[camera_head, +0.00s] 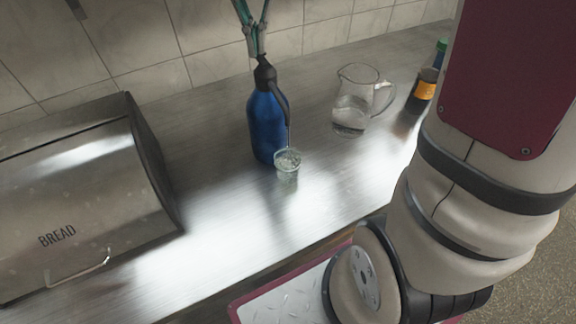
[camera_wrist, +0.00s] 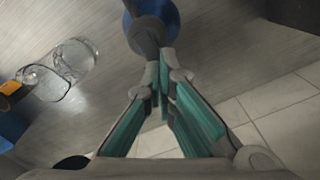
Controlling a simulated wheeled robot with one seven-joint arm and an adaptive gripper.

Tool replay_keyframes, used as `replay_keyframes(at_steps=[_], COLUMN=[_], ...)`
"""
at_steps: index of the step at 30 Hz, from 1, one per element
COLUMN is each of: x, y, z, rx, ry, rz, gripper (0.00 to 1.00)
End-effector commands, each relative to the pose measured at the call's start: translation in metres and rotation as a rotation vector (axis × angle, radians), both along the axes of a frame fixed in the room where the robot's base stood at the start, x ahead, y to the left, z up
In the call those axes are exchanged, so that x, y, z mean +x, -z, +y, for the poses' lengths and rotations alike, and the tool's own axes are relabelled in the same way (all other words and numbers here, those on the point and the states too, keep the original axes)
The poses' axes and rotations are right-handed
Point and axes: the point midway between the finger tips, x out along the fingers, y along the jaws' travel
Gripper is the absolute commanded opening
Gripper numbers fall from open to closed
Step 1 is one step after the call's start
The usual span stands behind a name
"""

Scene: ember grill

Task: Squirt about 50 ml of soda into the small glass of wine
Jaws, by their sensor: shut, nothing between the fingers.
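A blue soda siphon (camera_head: 264,125) with a dark head and curved spout stands upright on the counter; its blue body also shows in the wrist view (camera_wrist: 166,14). The small glass (camera_head: 287,168) stands in front of it, under the spout. A thin pale line runs from the spout down to the glass, and the glass holds pale, bubbly-looking contents. My gripper (camera_head: 257,50) is shut and empty, pointing down with its tips at the top of the siphon head. The wrist view shows the fingertips (camera_wrist: 163,85) together at the dark head; exact contact is hard to tell.
A clear glass jug (camera_head: 352,112) stands right of the siphon. A metal bread box (camera_head: 75,200) stands left. The tiled wall (camera_head: 130,40) is behind; the front counter is clear.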

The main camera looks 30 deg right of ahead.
Motion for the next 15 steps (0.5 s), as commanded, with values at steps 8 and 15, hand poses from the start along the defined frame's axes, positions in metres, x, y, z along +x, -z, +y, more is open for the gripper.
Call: replay_keyframes(at_steps=[8,15], x=[0.000,-0.002], y=[0.000,-0.025], z=[0.000,0.000], rx=[0.000,0.001], ry=[0.000,0.000], rz=[0.001,0.000], gripper=[0.00,0.00])
